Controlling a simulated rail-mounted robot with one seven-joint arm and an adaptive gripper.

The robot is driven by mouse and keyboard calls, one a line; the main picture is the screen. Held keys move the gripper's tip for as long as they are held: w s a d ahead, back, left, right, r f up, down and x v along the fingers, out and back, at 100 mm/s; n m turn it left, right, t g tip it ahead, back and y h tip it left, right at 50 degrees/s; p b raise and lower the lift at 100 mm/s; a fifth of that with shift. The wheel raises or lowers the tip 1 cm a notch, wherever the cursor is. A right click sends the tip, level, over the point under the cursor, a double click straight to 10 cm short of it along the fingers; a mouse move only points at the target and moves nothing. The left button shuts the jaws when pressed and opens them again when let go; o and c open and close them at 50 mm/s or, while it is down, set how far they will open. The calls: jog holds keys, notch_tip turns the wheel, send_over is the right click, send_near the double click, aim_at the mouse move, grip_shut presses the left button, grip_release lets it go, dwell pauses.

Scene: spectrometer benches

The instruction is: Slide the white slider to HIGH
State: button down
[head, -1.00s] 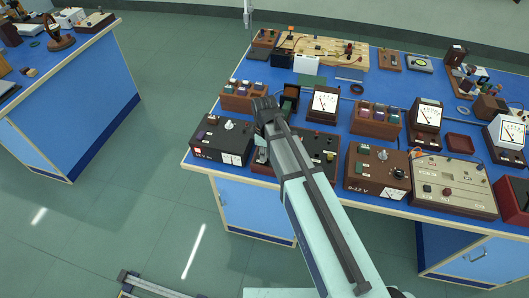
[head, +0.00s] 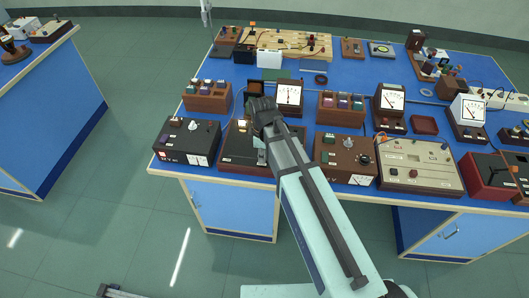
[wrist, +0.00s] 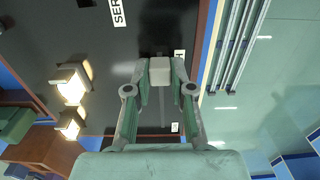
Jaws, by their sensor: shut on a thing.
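The white slider (wrist: 161,71) shows in the wrist view on a dark panel (wrist: 98,38) with a brown edge. My gripper (wrist: 160,75) has its two fingers closed on either side of the slider. A label starting "SER" is at the upper left, and one showing "H" is just beyond the slider to the right, partly cut off by the finger. A small white label (wrist: 175,127) lies nearer my palm. In the head view, my arm covers part of the dark brown-framed box (head: 238,150), and the slider is hidden there.
Two lit lamps (wrist: 72,83) stand left of the fingers in the wrist view. In the head view, a black box (head: 186,140) is to the left and a brown supply box (head: 344,157) to the right. A white meter (head: 289,94) stands behind.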

jog(key=shift+s+d, duration=0.1)
jog(key=shift+d, duration=0.15)
jog(key=c, duration=1)
grip_release()
notch_tip(320, 180, up, 12)
